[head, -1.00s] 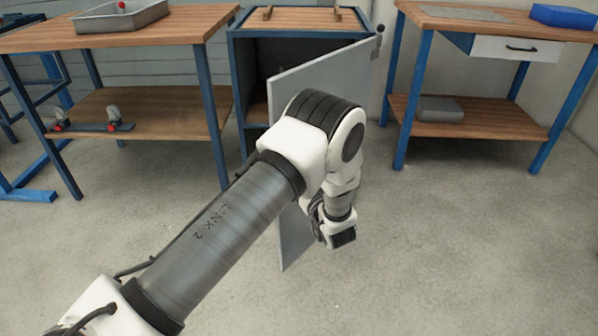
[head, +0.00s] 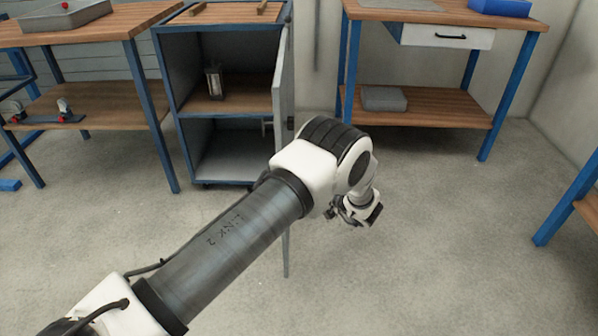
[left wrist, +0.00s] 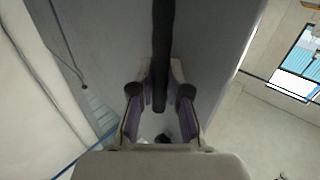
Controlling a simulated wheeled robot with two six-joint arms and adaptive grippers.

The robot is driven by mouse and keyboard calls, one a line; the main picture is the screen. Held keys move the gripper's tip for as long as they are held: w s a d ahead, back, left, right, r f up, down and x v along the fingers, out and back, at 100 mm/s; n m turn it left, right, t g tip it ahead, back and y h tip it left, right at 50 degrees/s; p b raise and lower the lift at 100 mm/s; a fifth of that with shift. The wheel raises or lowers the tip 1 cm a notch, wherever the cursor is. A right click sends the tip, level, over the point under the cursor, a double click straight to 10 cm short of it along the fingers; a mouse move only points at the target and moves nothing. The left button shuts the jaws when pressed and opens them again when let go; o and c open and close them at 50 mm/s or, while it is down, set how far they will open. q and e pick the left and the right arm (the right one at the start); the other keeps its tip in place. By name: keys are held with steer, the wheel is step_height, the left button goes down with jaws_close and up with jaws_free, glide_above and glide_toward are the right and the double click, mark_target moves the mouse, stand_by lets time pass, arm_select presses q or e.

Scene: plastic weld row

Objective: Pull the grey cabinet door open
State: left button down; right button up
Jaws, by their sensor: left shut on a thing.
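The grey cabinet door (head: 284,95) stands wide open in the head view, seen almost edge-on at the right side of the blue-framed cabinet (head: 163,75). My arm hides part of its lower half. In the left wrist view the door's grey face (left wrist: 215,55) fills the middle, with a dark bar handle (left wrist: 162,35) running down it. My left gripper (left wrist: 161,85) is shut on this handle, one finger on each side. My right gripper is not in view.
Inside the cabinet a small metal-and-glass object (head: 214,82) stands on the wooden shelf (head: 235,104). A workbench (head: 85,38) stands left, and another bench (head: 440,115) with a grey box (head: 384,98) on its lower shelf stands right. The floor (head: 440,240) right of my arm is clear.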

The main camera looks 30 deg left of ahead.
arm_select(q)
steer(key=shift+w+d, duration=0.15)
steer(key=shift+d, duration=0.05)
steer(key=c, duration=1.1)
jaws_free()
steer(key=shift+c, duration=0.2)
steer(key=s+d, duration=0.1)
steer(key=d, duration=1.1)
steer(key=shift+s, duration=0.35)
steer(key=shift+a+f, duration=0.1)
steer(key=shift+a, duration=0.05)
